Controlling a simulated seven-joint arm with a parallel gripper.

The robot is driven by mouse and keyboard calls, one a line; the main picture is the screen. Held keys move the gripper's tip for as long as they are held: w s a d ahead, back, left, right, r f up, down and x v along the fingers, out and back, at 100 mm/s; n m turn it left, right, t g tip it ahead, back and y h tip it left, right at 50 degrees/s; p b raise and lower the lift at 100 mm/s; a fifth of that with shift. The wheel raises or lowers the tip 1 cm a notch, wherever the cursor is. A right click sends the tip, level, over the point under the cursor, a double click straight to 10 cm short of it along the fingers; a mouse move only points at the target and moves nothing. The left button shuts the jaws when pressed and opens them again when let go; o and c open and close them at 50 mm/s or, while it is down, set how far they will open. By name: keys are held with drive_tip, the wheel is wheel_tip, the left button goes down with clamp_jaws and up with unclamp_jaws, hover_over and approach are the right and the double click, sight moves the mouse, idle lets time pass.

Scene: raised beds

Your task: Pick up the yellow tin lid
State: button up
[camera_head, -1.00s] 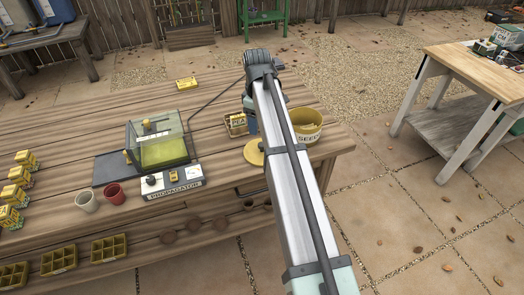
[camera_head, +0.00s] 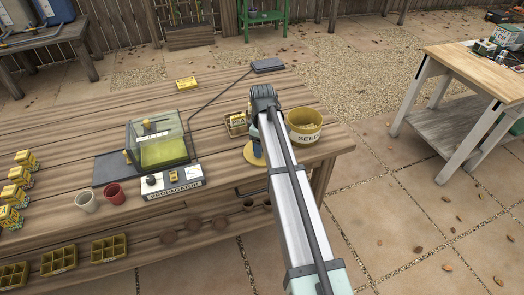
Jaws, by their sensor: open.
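The yellow tin lid (camera_head: 249,156) is a flat round disc on the wooden bench near its front right edge. My arm covers its right part. The yellow tin (camera_head: 304,126), lettered "SEED", stands to the right of the lid, and they are apart. My gripper (camera_head: 257,151) points down over the lid's right side, largely hidden behind my own arm link. It is open. Its fingertips cannot be made out, and I cannot tell whether they touch the lid.
A small tray of packets (camera_head: 237,124) lies just behind the lid. A propagator (camera_head: 160,143) with a clear cover and its labelled control box (camera_head: 172,183) stand to the left. Pots (camera_head: 115,194) stand farther left. The bench's right edge is close to the tin.

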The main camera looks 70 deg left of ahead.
drive_tip(key=shift+c, duration=0.3)
clamp_jaws()
idle(0.3)
wheel_tip(320, 180, up, 9)
drive_tip(key=shift+w+r, duration=0.1)
drive_tip(key=w+a+r, duration=0.1)
drive_tip(key=w+r, duration=0.2)
drive_tip(key=w, duration=0.5)
drive_tip(key=w+a+r, duration=0.1)
drive_tip(key=w+r, duration=0.2)
drive_tip(key=w, duration=0.6)
drive_tip(key=shift+w+a+r, duration=0.15)
drive_tip(key=shift+a+r, duration=0.2)
drive_tip(key=shift+r, duration=0.05)
